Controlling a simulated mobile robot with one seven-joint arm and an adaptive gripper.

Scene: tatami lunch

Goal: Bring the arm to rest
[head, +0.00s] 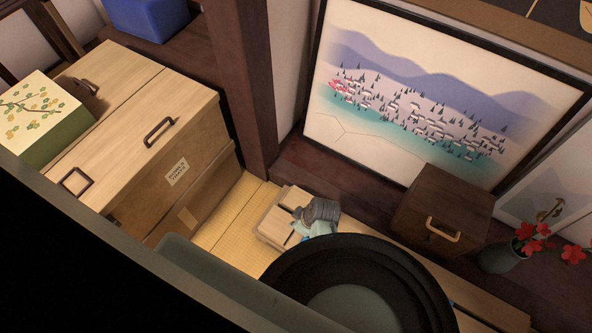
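My gripper does not show in the head view. A large dark rounded shape with a grey-green centre fills the lower middle, and a black and grey-green mass covers the lower left. They look like parts of my own body, close to the camera. They hide much of the floor, so I cannot see the arm's full pose or whether the gripper holds anything.
A wooden chest (128,98) with a green patterned box (42,118) stands left. A low pale wooden piece (272,224) bears a grey object (321,210). A dark drawer box (441,208) and red flowers in a pot (503,256) stand right. A landscape picture (420,95) is behind.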

